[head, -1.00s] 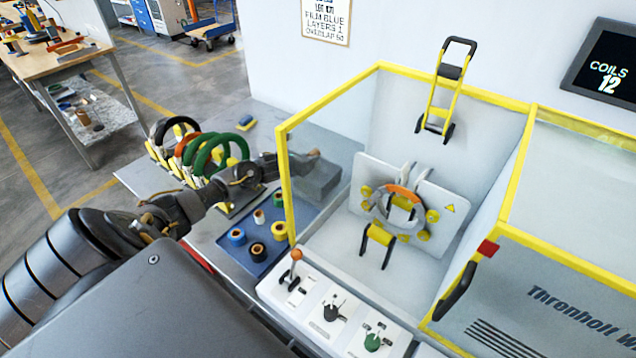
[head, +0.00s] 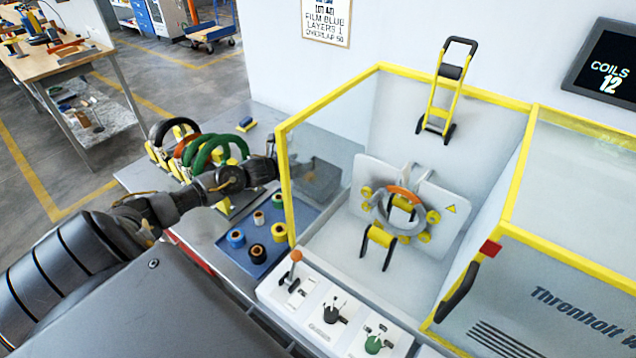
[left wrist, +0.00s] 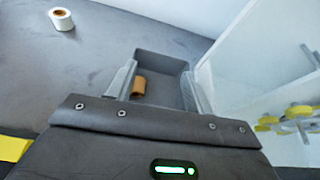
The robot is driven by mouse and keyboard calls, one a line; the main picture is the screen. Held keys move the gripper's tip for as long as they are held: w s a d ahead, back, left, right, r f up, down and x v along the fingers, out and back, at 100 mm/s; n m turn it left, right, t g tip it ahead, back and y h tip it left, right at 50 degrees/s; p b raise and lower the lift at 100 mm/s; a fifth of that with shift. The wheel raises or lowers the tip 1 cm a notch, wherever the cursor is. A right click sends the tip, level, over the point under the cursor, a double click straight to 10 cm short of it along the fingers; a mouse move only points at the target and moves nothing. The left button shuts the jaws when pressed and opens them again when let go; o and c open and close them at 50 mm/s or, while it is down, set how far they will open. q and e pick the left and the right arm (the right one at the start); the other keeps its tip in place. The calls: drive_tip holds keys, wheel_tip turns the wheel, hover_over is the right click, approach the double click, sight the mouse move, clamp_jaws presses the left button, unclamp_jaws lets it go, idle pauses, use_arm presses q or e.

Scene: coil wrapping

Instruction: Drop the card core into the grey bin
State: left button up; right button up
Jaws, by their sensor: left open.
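The card core (left wrist: 139,86) is a small brown tube. In the left wrist view it lies inside the grey bin (left wrist: 163,62), near the bin's left side. My left gripper (head: 297,166) is over the bin, partly behind the yellow post and panel. In the left wrist view its two fingers (left wrist: 159,72) are spread apart with nothing gripped between them. My right gripper is not in view.
A yellow-framed clear guard (head: 287,195) stands right beside my left gripper. Coloured tape rolls sit on a blue tray (head: 262,268) in front. Several coils (head: 195,150) stand on a rack to the left.

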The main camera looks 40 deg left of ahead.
use_arm(q)
drive_tip(key=b+v, duration=0.1)
drive_tip(key=v, duration=0.5)
drive_tip(key=shift+r, duration=0.15)
idle(0.4)
